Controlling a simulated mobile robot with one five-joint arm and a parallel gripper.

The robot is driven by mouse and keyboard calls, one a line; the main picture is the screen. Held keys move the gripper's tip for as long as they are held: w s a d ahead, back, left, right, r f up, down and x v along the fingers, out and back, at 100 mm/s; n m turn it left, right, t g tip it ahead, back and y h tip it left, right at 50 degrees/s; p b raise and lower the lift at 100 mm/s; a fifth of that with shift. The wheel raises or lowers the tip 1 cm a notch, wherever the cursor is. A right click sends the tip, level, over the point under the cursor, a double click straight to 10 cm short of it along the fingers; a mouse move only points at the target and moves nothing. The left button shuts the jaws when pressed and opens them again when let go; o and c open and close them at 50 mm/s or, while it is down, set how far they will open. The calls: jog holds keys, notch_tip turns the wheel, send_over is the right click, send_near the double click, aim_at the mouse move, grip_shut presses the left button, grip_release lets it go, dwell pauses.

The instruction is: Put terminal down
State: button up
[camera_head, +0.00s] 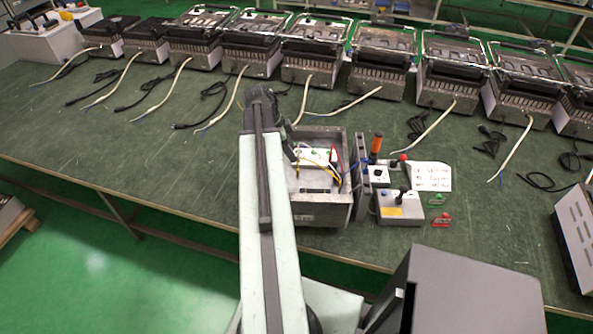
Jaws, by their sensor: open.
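My arm reaches up over the workbench, and its dark end bends down at the left edge of an open grey metal box (322,214). My gripper (292,152) is open beside the box's left wall, small and partly hidden by the arm, so its fingertips are not clear. Inside the box is a white block (316,156) with green dots and yellow, red and blue wires around it. A dark bar lies near the box's front wall. I cannot make out a separate terminal, in the gripper or elsewhere.
Small green (437,200) and red (441,220) pieces lie nearby. Several heating appliances (383,62) with cords line the back.

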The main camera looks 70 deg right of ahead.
aim_at(298, 168)
jog(key=b+x, duration=0.4)
jog(key=x, duration=0.1)
jog(key=b+x, duration=0.2)
jog(key=b, duration=0.1)
jog(key=shift+w+a+f, duration=0.15)
jog(key=shift+a+f, duration=0.15)
jog(key=shift+f, duration=0.3)
grip_shut()
